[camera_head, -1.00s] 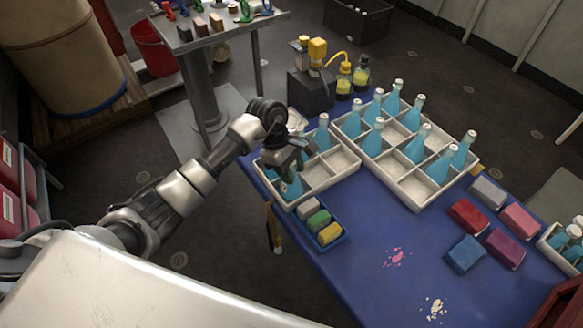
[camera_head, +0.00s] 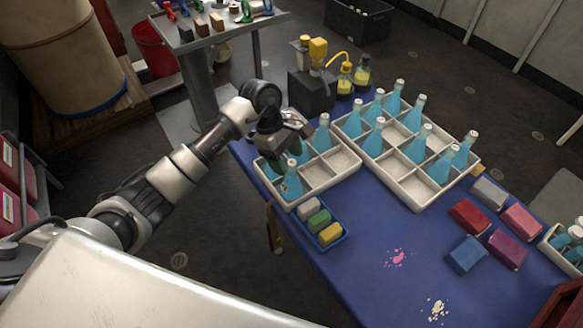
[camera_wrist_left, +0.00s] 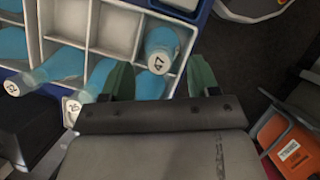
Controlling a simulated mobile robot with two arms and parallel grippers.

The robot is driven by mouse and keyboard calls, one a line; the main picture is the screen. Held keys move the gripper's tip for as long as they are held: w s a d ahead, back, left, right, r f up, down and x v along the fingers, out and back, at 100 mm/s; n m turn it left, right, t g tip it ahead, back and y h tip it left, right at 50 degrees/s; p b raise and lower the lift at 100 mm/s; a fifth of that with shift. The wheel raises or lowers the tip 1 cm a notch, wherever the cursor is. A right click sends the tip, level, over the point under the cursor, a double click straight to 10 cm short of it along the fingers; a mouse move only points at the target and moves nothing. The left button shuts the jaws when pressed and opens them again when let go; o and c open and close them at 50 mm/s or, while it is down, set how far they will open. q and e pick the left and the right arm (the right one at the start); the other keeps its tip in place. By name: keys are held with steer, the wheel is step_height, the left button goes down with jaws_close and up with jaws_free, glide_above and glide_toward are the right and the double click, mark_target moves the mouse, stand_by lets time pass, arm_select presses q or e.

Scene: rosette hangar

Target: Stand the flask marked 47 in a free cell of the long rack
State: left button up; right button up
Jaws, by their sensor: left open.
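The flask marked 47 (camera_wrist_left: 157,62) is blue with a white cap, and its number shows in the left wrist view. It appears to be the flask (camera_head: 291,184) in the near corner cell of the smaller white rack (camera_head: 330,187) in the head view. My left gripper (camera_head: 296,143) is open and empty above that rack. In the wrist view its green fingers (camera_wrist_left: 160,82) lie to either side of the flask, which is not gripped. The long rack (camera_head: 420,207) stands right of the smaller one, with several blue flasks and several free cells. My right gripper is out of view.
A blue tray of colored blocks (camera_head: 343,238) lies beside the smaller rack's near end. Colored blocks (camera_head: 467,254) and another flask rack (camera_head: 552,246) are at the right. A dark box with a yellow-topped device (camera_head: 311,92) stands behind. The blue table's front middle is clear except for stains.

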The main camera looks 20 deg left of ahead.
arm_select(q)
steer(key=v, duration=0.7)
steer(key=shift+a+r+b, duration=0.25)
steer(key=shift+r+b, duration=0.15)
